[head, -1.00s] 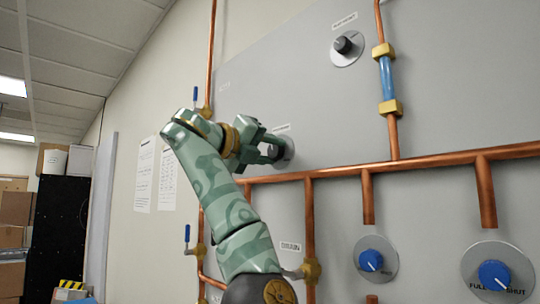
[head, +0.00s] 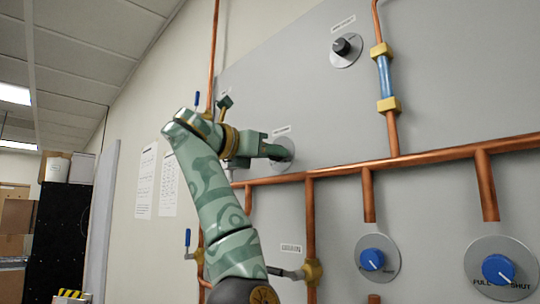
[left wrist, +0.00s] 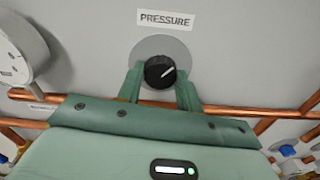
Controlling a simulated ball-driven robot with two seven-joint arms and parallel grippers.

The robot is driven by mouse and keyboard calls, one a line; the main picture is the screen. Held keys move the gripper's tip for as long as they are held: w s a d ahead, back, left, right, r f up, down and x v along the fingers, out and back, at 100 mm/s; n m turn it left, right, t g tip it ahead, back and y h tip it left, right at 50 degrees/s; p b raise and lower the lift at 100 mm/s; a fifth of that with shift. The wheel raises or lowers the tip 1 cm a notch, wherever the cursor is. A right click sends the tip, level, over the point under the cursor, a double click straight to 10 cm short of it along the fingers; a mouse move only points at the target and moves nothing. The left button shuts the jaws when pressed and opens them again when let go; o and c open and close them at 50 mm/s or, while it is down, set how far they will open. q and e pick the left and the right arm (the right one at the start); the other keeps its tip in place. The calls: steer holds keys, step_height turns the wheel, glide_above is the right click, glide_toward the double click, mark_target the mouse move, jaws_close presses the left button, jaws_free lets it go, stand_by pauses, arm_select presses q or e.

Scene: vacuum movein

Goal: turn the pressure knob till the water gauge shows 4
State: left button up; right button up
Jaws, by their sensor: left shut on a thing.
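The pressure knob (left wrist: 160,71) is black with a white pointer line, on a round grey plate under a "PRESSURE" label (left wrist: 166,19) in the left wrist view. Its line points to the upper right there. My left gripper (left wrist: 161,76) has its green fingers on either side of the knob and is shut on it. In the head view the left gripper (head: 281,153) reaches the panel at the knob's plate (head: 287,162), and the hand hides the knob. A white round gauge (left wrist: 17,55) is cut off at the left of the wrist view; no reading is legible.
Copper pipes (head: 340,170) run across the grey panel below the gripper. Another black knob (head: 343,47) sits higher up. Two blue knobs (head: 372,260) (head: 497,269) are at the lower right. A lever valve (head: 312,271) is below the arm.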

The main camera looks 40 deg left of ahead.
arm_select(q)
steer(key=m, duration=0.5)
steer(key=shift+m, duration=0.3)
stand_by(0.4)
steer(key=o, duration=1)
steer(key=s+b, duration=0.1)
steer(key=s, duration=0.4)
steer(key=s+a+b, duration=0.1)
steer(key=s, duration=1)
steer(key=shift+s+a+b, duration=0.1)
steer(key=shift+a+b, duration=0.15)
steer(key=shift+b, duration=0.15)
